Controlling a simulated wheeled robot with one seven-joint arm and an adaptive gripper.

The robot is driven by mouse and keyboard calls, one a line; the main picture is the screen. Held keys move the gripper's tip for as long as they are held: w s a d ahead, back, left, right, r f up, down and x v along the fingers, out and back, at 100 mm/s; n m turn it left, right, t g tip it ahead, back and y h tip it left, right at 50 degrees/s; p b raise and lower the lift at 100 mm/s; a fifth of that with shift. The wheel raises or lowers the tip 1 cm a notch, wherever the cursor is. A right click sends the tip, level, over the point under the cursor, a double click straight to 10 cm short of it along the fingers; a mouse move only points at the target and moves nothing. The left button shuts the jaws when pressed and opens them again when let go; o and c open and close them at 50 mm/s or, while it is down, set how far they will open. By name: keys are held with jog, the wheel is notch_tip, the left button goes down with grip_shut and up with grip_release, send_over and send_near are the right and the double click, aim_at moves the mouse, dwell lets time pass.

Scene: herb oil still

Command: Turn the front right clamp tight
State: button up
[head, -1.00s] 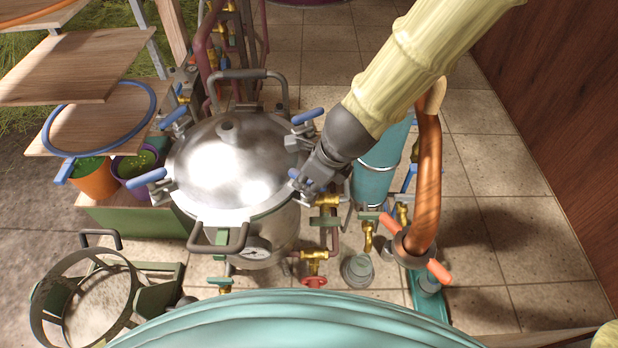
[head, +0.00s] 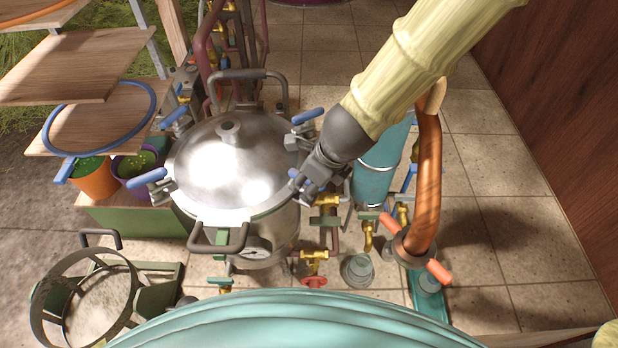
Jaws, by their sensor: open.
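The steel still pot (head: 230,165) stands left of centre with its domed lid on. Blue-handled clamps sit around its rim: a front left clamp (head: 148,178), a back left clamp (head: 173,118) and a back right clamp (head: 307,116). The front right clamp (head: 297,185) shows only in part at the rim, with a bit of blue handle beside my fingers. My gripper (head: 300,186) is at this clamp, reaching in from the upper right. Its jaws are open around or beside the handle; I cannot tell which. My gripper hides much of the clamp.
Brass valves (head: 314,256) and a pressure gauge (head: 255,252) sit low at the pot's front right. A teal cylinder (head: 373,178) and a copper pipe (head: 428,180) stand to the right. A metal ring stand (head: 38,305) is at the front left. Wooden shelves (head: 65,65) are at the left.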

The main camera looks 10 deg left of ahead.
jog(key=shift+r, duration=0.1)
jog(key=v, duration=1.1)
jog(key=shift+r, duration=0.35)
dwell(0.4)
jog(key=shift+s+d, duration=0.1)
jog(key=shift+d, duration=0.05)
dwell(1.2)
